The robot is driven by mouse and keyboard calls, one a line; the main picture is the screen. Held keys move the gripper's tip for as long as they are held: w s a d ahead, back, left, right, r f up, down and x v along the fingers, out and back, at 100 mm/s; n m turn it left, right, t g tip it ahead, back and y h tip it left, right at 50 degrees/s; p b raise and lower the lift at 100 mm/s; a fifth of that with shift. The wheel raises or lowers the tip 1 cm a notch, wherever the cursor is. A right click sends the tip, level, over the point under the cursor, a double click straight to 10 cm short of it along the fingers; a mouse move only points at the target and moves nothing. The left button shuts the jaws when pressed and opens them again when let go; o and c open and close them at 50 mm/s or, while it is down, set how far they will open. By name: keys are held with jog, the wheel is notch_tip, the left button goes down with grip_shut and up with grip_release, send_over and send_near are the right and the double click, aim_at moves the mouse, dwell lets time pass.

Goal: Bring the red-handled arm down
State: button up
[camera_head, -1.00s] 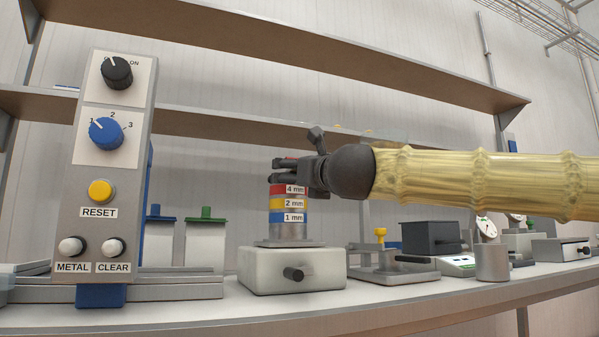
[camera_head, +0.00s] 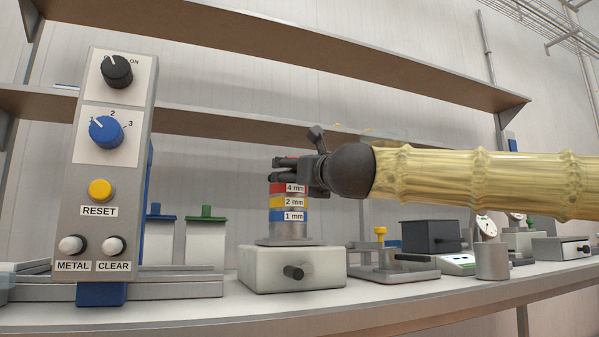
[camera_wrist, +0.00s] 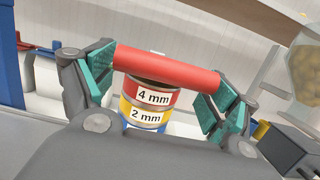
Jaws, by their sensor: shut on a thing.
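In the wrist view, the red handle (camera_wrist: 168,66) is a smooth horizontal bar between the teal pads of my gripper (camera_wrist: 157,85). The pads close on its two ends. Behind and below it stands the sieve stack (camera_wrist: 148,116), with a red 4 mm band over a yellow 2 mm band. In the head view, my gripper (camera_head: 298,171) is at the top of the sieve stack (camera_head: 290,203), which also has a blue 1 mm band. My fingers mostly hide the handle there. The arm that carries the handle cannot be made out.
The stack stands on a pale base box (camera_head: 258,270) with a black knob. A control panel (camera_head: 140,115) with dials and buttons rises at the left. A balance, a dark box (camera_head: 432,237) and gauges line the bench at the right. Shelves (camera_head: 330,50) run above.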

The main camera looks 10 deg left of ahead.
jog(key=shift+w+a+f, duration=0.1)
jog(key=shift+f, duration=0.1)
jog(key=o, duration=1.3)
jog(key=shift+w+a, duration=0.1)
jog(key=shift+c, duration=0.2)
jog(key=v, duration=1.2)
jog(key=shift+r, duration=0.1)
